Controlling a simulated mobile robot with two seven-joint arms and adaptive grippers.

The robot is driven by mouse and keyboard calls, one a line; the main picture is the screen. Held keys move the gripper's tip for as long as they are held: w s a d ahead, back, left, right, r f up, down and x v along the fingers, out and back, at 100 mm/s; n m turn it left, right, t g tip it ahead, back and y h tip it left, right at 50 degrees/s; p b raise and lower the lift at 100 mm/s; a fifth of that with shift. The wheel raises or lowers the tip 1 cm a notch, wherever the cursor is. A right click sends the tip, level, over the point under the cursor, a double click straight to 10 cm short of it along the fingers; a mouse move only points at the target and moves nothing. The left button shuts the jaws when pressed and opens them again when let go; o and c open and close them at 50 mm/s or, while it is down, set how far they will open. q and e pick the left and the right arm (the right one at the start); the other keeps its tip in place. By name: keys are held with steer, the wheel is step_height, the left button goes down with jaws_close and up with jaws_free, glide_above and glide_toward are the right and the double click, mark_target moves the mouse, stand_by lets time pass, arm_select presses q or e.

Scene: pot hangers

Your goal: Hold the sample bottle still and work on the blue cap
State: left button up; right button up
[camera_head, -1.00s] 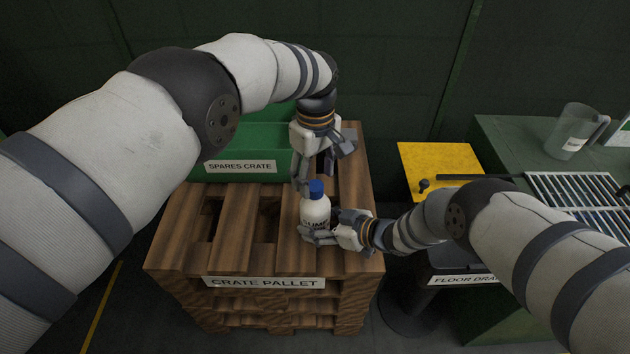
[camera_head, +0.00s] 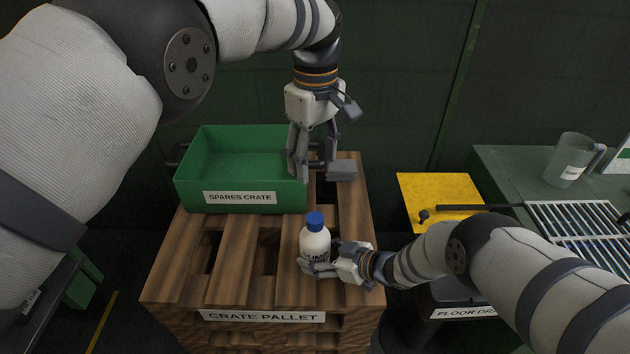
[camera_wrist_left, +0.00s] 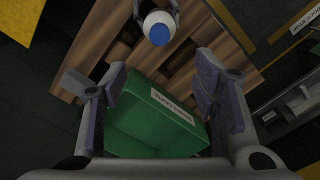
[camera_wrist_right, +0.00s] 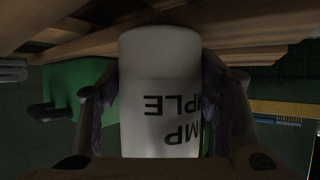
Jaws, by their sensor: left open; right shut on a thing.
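The white sample bottle (camera_head: 314,243) stands upright on the crate pallet (camera_head: 236,270), with the blue cap (camera_head: 315,221) on its top. My right gripper (camera_head: 322,268) is shut around the bottle's lower body from the right; the bottle fills the space between its fingers in the right wrist view (camera_wrist_right: 160,100). My left gripper (camera_head: 321,172) is open and empty, above and behind the bottle, apart from the cap. In the left wrist view the cap (camera_wrist_left: 159,34) shows at the top, beyond the open fingers (camera_wrist_left: 160,100). The bottle's base is partly hidden by my right fingers.
The green spares crate (camera_head: 240,198) stands at the back of the pallet, close to my left gripper. A yellow panel (camera_head: 440,190) lies to the right, near a bench with a clear jug (camera_head: 571,165) and a metal rack (camera_head: 570,220). The pallet slats have open gaps.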

steer(key=o, duration=1.8)
steer(key=shift+c, duration=0.2)
arm_select(q)
steer(key=shift+r, duration=0.7)
